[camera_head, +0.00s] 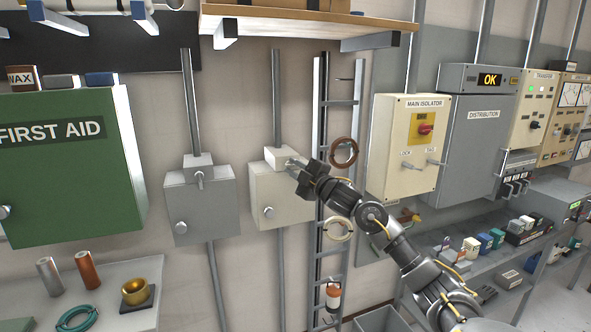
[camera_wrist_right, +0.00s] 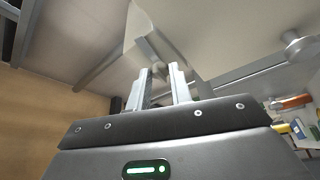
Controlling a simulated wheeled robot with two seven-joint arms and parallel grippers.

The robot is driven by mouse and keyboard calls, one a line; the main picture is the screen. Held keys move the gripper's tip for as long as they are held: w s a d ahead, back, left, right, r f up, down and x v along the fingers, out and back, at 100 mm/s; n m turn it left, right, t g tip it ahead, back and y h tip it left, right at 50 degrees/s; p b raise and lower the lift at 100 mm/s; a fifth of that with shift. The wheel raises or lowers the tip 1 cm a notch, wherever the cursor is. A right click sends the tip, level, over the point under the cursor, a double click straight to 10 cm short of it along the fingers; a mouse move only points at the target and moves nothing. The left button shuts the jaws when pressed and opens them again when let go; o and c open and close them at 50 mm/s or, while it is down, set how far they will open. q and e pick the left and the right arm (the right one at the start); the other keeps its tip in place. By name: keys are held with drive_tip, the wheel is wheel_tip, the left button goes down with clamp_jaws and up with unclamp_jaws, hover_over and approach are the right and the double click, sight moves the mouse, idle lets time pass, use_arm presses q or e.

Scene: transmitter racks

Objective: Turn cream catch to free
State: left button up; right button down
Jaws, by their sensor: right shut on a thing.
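The cream box (camera_head: 281,198) is mounted on the wall, with a round knob at its lower left. The cream catch (camera_head: 277,155) is a small block on the box's top edge. My right gripper (camera_head: 292,163) reaches it from the right and is shut on the catch's small handle. In the right wrist view, my two fingers (camera_wrist_right: 163,82) close around the handle (camera_wrist_right: 159,70), which they partly hide. The handle's exact angle is hard to tell. My left gripper is not in view.
A similar grey box (camera_head: 199,206) with its own catch (camera_head: 198,168) hangs to the left, its handle pointing down. A green first aid cabinet (camera_head: 65,175) stands further left. A cable ladder (camera_head: 320,230) with hanging rings and the main isolator (camera_head: 408,145) are to the right. A shelf (camera_head: 300,20) overhangs above.

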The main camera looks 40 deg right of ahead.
drive_tip(key=shift+d+r+n+g, duration=0.1)
drive_tip(key=shift+n+g, duration=0.3)
drive_tip(key=shift+n, duration=0.6)
drive_tip(key=shift+n+y, duration=0.3)
